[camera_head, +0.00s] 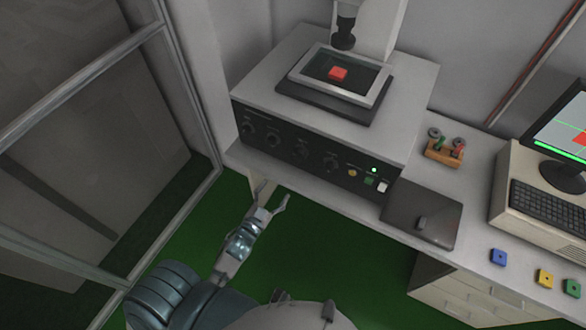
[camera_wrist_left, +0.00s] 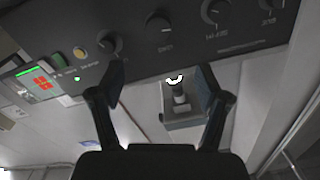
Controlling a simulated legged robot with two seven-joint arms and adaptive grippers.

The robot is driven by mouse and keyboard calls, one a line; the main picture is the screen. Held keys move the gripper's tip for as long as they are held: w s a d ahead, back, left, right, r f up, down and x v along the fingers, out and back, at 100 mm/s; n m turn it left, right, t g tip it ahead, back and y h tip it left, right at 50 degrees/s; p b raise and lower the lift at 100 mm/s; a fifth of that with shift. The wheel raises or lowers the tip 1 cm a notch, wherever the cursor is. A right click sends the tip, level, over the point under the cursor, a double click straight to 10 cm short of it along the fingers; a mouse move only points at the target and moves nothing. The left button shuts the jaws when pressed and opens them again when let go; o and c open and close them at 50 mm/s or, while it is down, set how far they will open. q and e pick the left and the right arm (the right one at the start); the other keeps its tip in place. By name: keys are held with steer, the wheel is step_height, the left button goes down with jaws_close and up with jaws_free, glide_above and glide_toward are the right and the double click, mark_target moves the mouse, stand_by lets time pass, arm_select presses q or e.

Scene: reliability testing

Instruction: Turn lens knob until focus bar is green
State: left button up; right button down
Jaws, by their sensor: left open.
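The machine's black front panel (camera_head: 318,165) carries a row of dark round knobs, among them one at the left end (camera_head: 247,127) and one towards the right (camera_head: 331,162). I cannot read which is the lens knob. My left gripper (camera_head: 273,197) is open and empty, in front of and below the panel, touching no knob. In the left wrist view its fingers (camera_wrist_left: 162,84) are spread, with a knob (camera_wrist_left: 109,42) beyond the left finger. The monitor screen (camera_head: 566,118) shows a red shape and a green bar (camera_head: 560,139). My right gripper is not in view.
A red block (camera_head: 338,73) lies on the machine's framed stage under a black lens (camera_head: 344,33). A dark pad (camera_head: 420,215), keyboard (camera_head: 548,208) and coloured blocks (camera_head: 498,257) are on the desk to the right. Open green floor lies below the panel.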

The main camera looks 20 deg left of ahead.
arm_select(q)
steer(key=s+n+b, duration=0.1)
steer(key=s+n, duration=0.1)
steer(key=n, duration=0.1)
glide_toward(298, 157)
steer(key=shift+n, duration=0.3)
steer(key=w, duration=0.8)
steer(key=shift+w+d, duration=0.25)
steer(key=shift+w, duration=0.45)
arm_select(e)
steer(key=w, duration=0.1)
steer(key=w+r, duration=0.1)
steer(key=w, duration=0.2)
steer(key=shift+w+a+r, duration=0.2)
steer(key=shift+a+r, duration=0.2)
arm_select(q)
steer(key=c, duration=1.2)
steer(key=shift+o, duration=0.2)
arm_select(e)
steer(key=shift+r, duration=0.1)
